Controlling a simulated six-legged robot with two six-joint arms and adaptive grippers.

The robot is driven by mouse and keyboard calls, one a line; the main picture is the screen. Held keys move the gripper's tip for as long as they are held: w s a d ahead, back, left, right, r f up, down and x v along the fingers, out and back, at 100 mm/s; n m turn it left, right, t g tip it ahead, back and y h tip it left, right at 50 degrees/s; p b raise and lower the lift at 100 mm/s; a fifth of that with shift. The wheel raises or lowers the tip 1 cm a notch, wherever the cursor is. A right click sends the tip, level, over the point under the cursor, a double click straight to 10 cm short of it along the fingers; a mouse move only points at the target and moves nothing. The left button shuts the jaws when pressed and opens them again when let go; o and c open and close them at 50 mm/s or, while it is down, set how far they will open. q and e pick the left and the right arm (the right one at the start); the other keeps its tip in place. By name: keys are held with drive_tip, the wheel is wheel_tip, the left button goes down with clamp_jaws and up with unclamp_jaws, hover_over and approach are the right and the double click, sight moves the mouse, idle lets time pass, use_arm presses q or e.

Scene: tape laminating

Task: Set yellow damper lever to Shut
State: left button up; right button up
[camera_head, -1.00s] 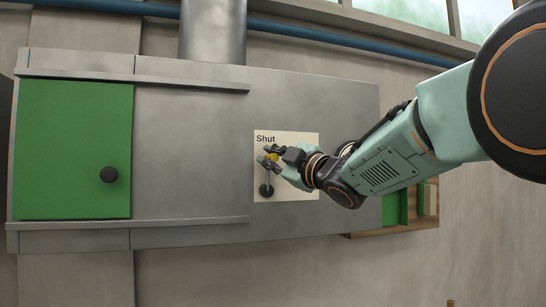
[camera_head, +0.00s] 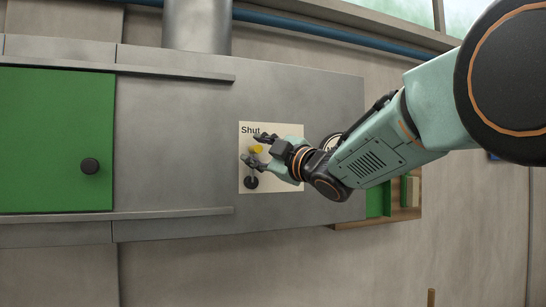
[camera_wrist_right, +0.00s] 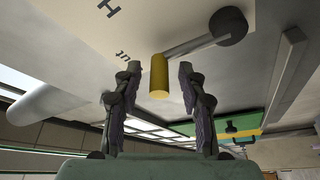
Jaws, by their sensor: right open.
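The yellow damper lever handle (camera_head: 256,149) sits at the end of a thin grey arm above its dark round pivot (camera_head: 251,182), on a pale plate (camera_head: 285,187). The lever points up, toward the printed word "Shut" near the plate's top left. My right gripper (camera_head: 254,148) is at the handle, its fingers spread on either side. In the right wrist view the yellow handle (camera_wrist_right: 159,77) stands between the open fingertips (camera_wrist_right: 158,68), with a visible gap to each finger. The lever arm runs to the pivot (camera_wrist_right: 228,25). My left gripper is not in view.
The plate is on a large grey metal duct (camera_head: 185,140). A green door (camera_head: 50,140) with a black knob (camera_head: 90,166) is at the left. A wooden box with green parts (camera_head: 375,203) is behind my right arm at the lower right.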

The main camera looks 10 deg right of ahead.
drive_tip(key=v, duration=1.1)
drive_tip(key=shift+f, duration=0.2)
drive_tip(key=shift+w, duration=0.15)
